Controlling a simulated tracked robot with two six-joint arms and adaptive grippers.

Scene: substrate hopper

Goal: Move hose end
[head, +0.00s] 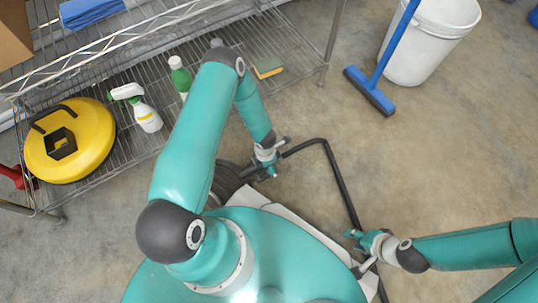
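A black hose (339,183) runs from beside my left gripper, bends sharply and comes down the floor past my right gripper. My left gripper (270,168) is at the upper end of this hose, close in front of my base. Whether it touches or grips the hose is unclear. My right gripper (356,250) is at the lower stretch of the hose, with its fingers spread apart. The hose passes at or under these fingers, and contact cannot be told. The hose's lower part runs out of the bottom of the picture.
A wire shelf (110,50) at upper left holds a yellow round machine (70,140), a spray bottle (146,113), a green bottle (180,76) and a sponge (267,68). A white bucket (425,45) and blue broom (371,88) stand at upper right. The concrete floor between is clear.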

